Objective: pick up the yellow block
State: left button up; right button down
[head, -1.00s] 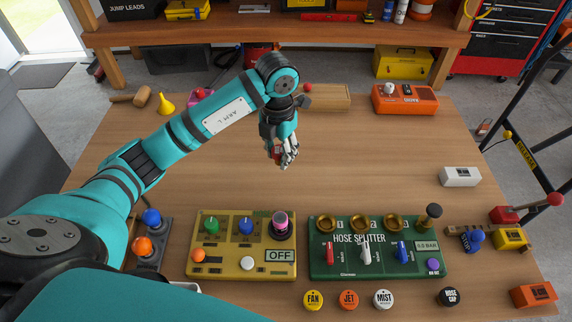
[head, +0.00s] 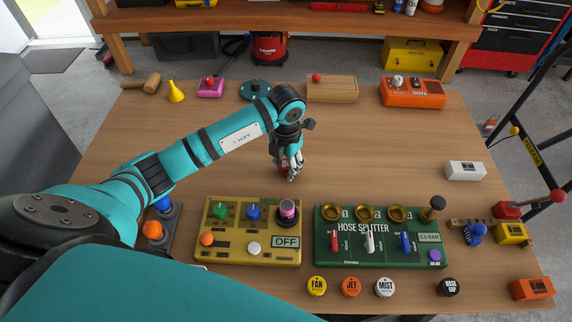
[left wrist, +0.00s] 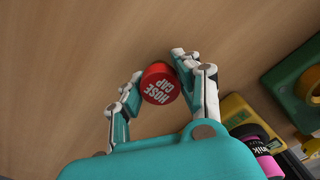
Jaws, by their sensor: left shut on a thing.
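A small yellow block (head: 512,233) with a dark patch on it sits at the right side of the table, close to a blue knob (head: 476,232) and a red piece with a lever (head: 508,210). My left gripper (head: 292,170) is over the middle of the table, well to the left of the yellow block. It is shut on a red round cap (left wrist: 159,83) marked "HOSE CAP", held between the fingers in the left wrist view. The yellow block does not show in the left wrist view. My right gripper is not in view.
A yellow control panel (head: 230,257) and a green hose splitter panel (head: 380,262) stand along the front. Several round caps lie before them. A white block (head: 465,170) and an orange block (head: 531,289) are at the right. The table's middle is mostly bare.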

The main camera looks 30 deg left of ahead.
pick_arm(q)
jog(key=o, duration=1.1)
jog(key=shift+r, duration=0.1)
